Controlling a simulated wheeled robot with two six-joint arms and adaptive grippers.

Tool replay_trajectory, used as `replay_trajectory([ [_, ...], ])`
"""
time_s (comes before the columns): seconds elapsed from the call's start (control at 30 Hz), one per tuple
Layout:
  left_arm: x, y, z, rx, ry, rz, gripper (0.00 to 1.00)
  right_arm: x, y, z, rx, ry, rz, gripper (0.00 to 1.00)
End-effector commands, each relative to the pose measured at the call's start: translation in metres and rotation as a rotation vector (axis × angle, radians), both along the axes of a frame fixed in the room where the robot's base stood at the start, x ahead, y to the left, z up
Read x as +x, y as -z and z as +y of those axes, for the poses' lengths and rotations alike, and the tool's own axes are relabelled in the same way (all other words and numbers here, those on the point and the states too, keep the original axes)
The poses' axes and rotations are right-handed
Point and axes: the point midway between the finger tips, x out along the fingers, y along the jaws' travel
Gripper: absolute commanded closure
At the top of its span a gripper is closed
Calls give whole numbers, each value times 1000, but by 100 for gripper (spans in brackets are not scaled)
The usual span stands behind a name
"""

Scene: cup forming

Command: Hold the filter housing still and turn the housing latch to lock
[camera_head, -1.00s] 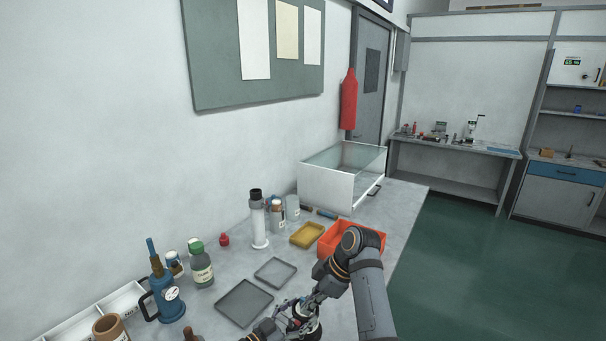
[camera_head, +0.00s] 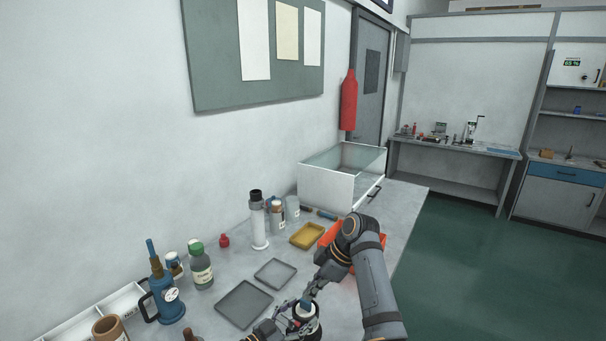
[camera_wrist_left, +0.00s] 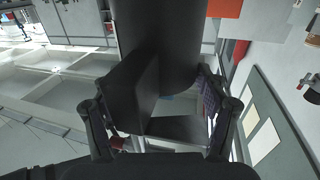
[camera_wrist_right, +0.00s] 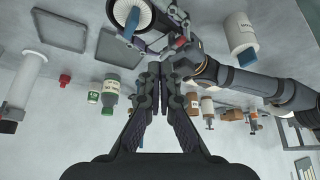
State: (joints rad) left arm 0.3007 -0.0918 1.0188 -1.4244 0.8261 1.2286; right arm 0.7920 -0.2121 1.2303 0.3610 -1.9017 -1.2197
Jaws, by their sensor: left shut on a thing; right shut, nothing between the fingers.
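The filter housing is a dark round body with a white upper part (camera_head: 305,311) and a blue piece, seemingly the latch, (camera_head: 306,303) on top. It stands at the bottom of the head view. My left gripper (camera_head: 284,322) is shut on its side; a large dark cylinder fills the space between the fingers (camera_wrist_left: 162,110) in the left wrist view. My right gripper (camera_head: 309,294) is shut and empty, just above and behind the blue piece. In the right wrist view its closed fingertips (camera_wrist_right: 158,70) are apart from the housing (camera_wrist_right: 131,16), whose lower body is out of frame.
Two grey trays (camera_head: 244,303) lie left of the housing. An orange bin (camera_head: 328,238) and yellow tray (camera_head: 307,235) are behind. A blue gauge pump (camera_head: 168,298), green-capped bottle (camera_head: 201,270) and white cylinder (camera_head: 258,225) stand along the wall side.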

Motion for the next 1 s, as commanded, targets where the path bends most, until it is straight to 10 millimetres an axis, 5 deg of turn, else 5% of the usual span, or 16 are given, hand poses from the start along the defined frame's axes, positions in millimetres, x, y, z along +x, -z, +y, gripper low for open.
replay_trajectory([
  [0.4, 0, 0, 0, 0, 1, 1, 77, -1, 53, 0, -2, 0, 2, 100],
  [1.0, 0, 1, 0, 0, 1, 1, 77, -1, 59, 1, -1, 0, 1, 100],
])
